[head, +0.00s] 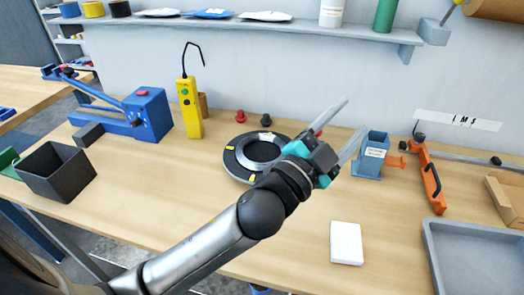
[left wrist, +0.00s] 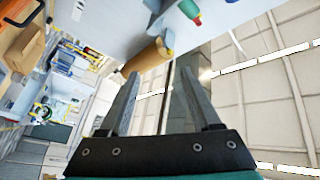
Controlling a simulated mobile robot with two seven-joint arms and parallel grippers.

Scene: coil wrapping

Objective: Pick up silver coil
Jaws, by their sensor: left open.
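The silver coil (head: 245,153) lies flat on the wooden table, a silver ring with a dark outer band and yellow marks. My left arm and wrist cover part of its right side. My left gripper (head: 352,125) is open and empty, held above the table to the right of the coil, fingers pointing up and right, away from it. In the left wrist view the gripper's two fingers (left wrist: 155,105) are spread apart, with nothing between them. The coil cannot be made out in that view. My right gripper does not show.
A yellow handheld device (head: 189,107) and a blue tool (head: 150,115) stand left of the coil. A black bin (head: 55,173) is far left. A blue-grey holder (head: 371,157), an orange tool (head: 430,180) and a grey tray (head: 475,225) are right. A white block (head: 346,243) lies in front.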

